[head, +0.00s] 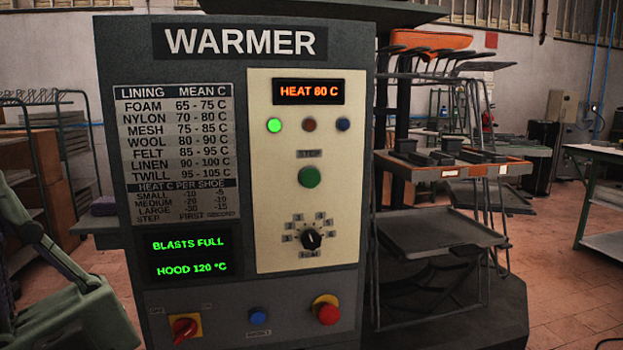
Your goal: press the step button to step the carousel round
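The step button (309,176) is a round green button on the cream panel (265,200) of the grey warmer cabinet (240,35). A small label reading STEP sits just above it. The carousel (430,310) seems to be the dark structure behind and right of the cabinet, with wire racks and trays; much of it is hidden by the cabinet. A green part at the lower left looks like my arm. My gripper's fingers are not in view, and nothing touches the button.
The orange display (309,91) reads HEAT 60 C, and a green lamp (274,125) is lit below it. A dial (311,239) is under the button. Along the bottom are a red switch (185,329), a blue button (259,316) and a red stop button (327,311).

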